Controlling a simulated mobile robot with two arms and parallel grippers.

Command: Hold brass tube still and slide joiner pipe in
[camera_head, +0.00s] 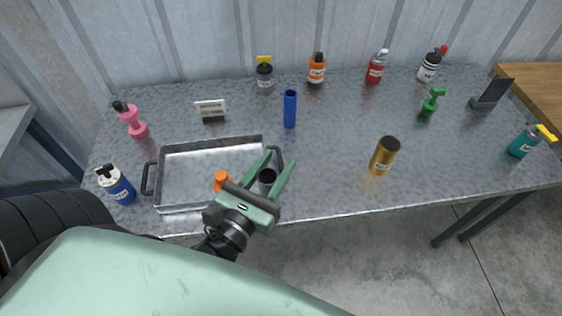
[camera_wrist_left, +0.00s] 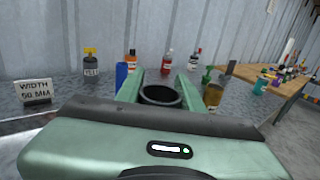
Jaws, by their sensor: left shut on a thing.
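The brass tube (camera_head: 382,160) stands upright on the right half of the grey table, with its open end up. It also shows in the left wrist view (camera_wrist_left: 215,97), beyond the right finger. My left gripper (camera_head: 277,171) is at the tray's right edge, shut on a dark pipe (camera_head: 267,176) with its round opening facing up. The dark pipe, which may be the joiner pipe, shows between the fingers in the left wrist view (camera_wrist_left: 160,97); its lower part is hidden. The gripper is well to the left of the brass tube. My right gripper is not in view.
A metal tray (camera_head: 210,147) holds an orange cylinder (camera_head: 222,178). A blue tube (camera_head: 290,109) stands behind it, near a small sign (camera_head: 211,110). Several bottles line the back and sides. The table between the dark pipe and the brass tube is clear.

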